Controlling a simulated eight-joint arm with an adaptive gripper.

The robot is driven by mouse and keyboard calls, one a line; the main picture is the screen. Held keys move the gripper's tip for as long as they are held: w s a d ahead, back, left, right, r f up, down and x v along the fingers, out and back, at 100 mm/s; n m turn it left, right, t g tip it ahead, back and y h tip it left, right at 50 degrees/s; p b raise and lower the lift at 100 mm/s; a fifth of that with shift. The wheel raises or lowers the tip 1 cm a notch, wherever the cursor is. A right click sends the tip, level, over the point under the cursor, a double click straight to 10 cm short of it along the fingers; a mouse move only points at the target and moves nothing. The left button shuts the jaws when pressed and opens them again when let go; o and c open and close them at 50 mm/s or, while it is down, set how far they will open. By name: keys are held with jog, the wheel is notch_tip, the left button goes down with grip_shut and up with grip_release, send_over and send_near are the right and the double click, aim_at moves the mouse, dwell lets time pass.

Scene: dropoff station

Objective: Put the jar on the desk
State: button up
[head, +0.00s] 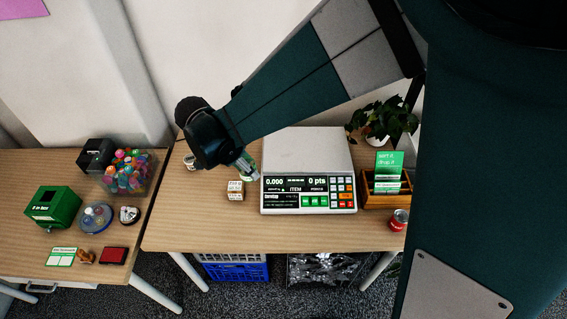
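My gripper (250,170) points down and to the right, just left of the scale. Its fingers are small and partly hidden by my arm, so I cannot tell whether they are open or shut. A pale green thing (252,158), possibly the jar, shows behind the fingers; I cannot tell whether it is held. A small pale cylinder (190,162) stands partly hidden left of my wrist. The wooden desk (200,225) under the scale stands right of a second wooden desk (25,185); the frame does not show which one the task means.
The scale (308,165) fills the right desk's middle, with a small white box (235,190) beside it. A plant (383,122), card holder (386,190) and red can (399,219) stand right. The left desk holds a green box (52,207) and a clear bin (127,173).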

jog(key=s+a+f+n+b, duration=0.1)
jog(key=s+a+f+b, duration=0.1)
jog(key=s+a+f, duration=0.4)
jog(key=s, duration=0.2)
jog(key=shift+s+a+n+t, duration=0.25)
jog(key=shift+s+n+t, duration=0.05)
jog(key=b, duration=0.2)
send_near(238, 219)
jog(key=shift+w+d+f, duration=0.1)
jog(key=shift+w+d, duration=0.45)
jog(key=shift+d, duration=0.25)
jog(key=shift+f+b, duration=0.6)
jog(key=shift+f, duration=1.3)
jog(key=shift+f, duration=0.15)
jog(key=o, duration=0.6)
jog(key=shift+c, duration=0.2)
jog(key=o, duration=0.4)
